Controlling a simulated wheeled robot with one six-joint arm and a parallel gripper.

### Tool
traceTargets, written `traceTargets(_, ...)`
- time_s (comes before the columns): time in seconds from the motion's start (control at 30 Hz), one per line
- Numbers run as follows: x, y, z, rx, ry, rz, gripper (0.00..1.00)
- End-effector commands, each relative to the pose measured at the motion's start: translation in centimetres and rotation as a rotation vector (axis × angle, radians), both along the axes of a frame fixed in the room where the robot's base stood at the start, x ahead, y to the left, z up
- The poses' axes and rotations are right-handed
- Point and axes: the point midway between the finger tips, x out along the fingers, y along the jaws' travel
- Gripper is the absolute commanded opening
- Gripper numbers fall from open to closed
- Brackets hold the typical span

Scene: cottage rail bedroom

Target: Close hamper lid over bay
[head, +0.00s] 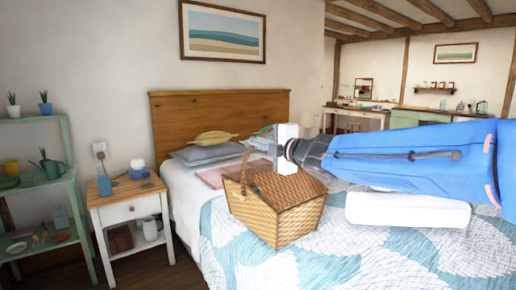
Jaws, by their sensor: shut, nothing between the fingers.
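The wicker hamper (282,226) sits on the bed's patterned quilt, with a hooped handle (243,172) rising at its left side. Its woven top (297,190) shows on the right and looks down flat; the left part of the top is partly hidden, and I cannot tell how its lid stands there. My gripper (272,148) is just above the hamper, reaching in from the right, with its fingers shut and empty. I cannot tell whether it touches the hamper.
A white nightstand (135,211) with a blue-and-white item stands left of the bed. A green shelf (40,196) with pots is at far left. The headboard (220,118) and pillows (208,153) are behind. The quilt (345,255) in front is clear.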

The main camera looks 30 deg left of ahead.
Motion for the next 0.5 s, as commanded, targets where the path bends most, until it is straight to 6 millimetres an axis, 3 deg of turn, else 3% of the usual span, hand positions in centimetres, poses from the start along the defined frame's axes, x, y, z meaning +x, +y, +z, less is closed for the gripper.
traceTargets(0.17,-1.0,-0.8,-2.6,0.106,0.229,0.023,0.0)
traceTargets(0.5,-3.1,-5.5,-9.5,0.54,1.047,0.073,0.0)
